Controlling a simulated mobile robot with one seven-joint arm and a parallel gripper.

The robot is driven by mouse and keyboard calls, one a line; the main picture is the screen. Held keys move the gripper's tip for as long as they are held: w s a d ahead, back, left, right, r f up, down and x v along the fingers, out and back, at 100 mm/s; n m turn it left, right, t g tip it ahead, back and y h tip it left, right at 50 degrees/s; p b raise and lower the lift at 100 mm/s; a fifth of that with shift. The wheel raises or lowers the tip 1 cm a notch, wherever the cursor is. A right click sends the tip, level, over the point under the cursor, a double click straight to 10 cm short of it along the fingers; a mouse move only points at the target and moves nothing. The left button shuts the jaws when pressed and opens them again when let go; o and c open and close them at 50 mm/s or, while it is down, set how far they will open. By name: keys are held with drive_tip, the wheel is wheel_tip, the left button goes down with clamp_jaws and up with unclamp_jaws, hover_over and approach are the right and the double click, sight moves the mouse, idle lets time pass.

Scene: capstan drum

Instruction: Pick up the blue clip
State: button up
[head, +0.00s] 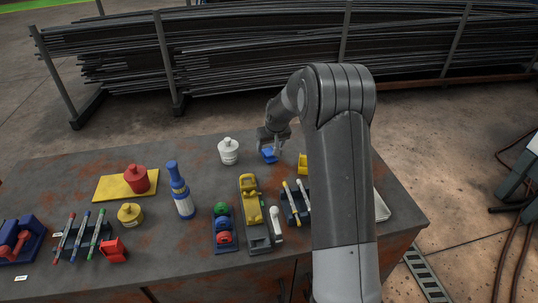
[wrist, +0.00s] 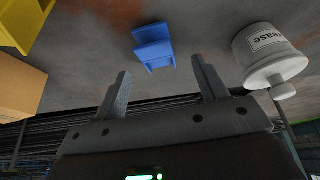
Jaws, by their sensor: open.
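The blue clip (head: 269,155) lies on the grey, rust-stained table near its back edge. It also shows in the wrist view (wrist: 153,46), at the top middle, beyond the fingertips. My gripper (head: 271,146) is at the clip in the head view, pointing down at it. In the wrist view its two fingers (wrist: 160,77) are spread apart with nothing between them, and the clip sits ahead of the gap. Whether a finger touches the clip cannot be told from the head view.
A white grease pot (wrist: 270,55) stands close to the clip; it also shows in the head view (head: 228,152). A yellow object (head: 303,163) is on the other side, partly hidden by my arm. A blue-and-white bottle (head: 180,192) and a yellow-and-grey tool (head: 252,205) stand nearer the front.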

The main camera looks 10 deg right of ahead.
sight(270, 151)
drive_tip(key=x, duration=0.4)
drive_tip(key=shift+w+d+f, duration=0.2)
drive_tip(key=shift+c, duration=0.6)
drive_tip(key=c, duration=0.9)
